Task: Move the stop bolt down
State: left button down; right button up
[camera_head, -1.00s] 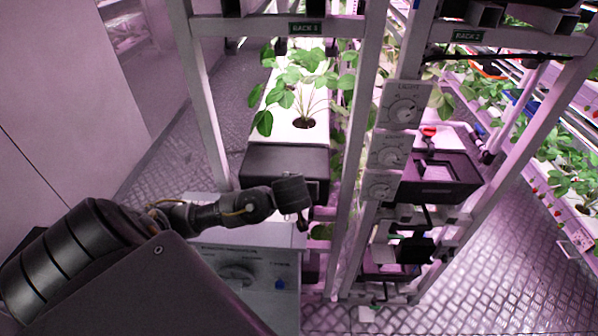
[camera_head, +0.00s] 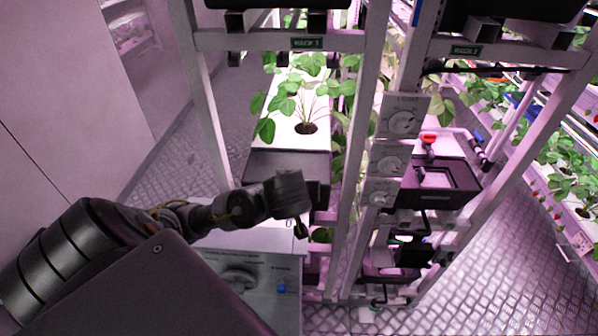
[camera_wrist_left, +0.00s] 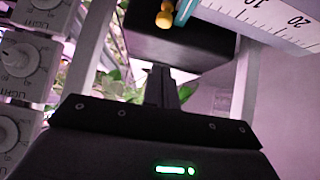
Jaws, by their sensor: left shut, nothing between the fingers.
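A brass-coloured bolt head (camera_wrist_left: 165,18) shows at the top of the left wrist view, in front of a dark box and beside a teal strip and a white scale. I cannot tell for sure that it is the stop bolt. My left gripper (camera_wrist_left: 161,72) is shut and empty, its fingers pointing up the picture, below the bolt head and apart from it in the picture. In the head view my left arm reaches from the left to the front of the left rack. The fingers are hard to make out there. My right gripper is not in view.
A white scale (camera_wrist_left: 265,18) with numbers crosses the wrist view's upper right. Light dials (camera_head: 402,122) are mounted on the post between the racks. A grey panel with a knob (camera_head: 238,278) lies below my arm. A black tray (camera_head: 440,182) sits in the right rack.

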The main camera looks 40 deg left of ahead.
pick_arm(q)
jog(key=shift+s+d+r+p, duration=0.15)
jog(key=shift+s+r+p, duration=0.2)
jog(key=shift+s+r, duration=0.1)
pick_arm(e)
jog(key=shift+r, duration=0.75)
pick_arm(q)
jog(key=shift+w+f, duration=0.1)
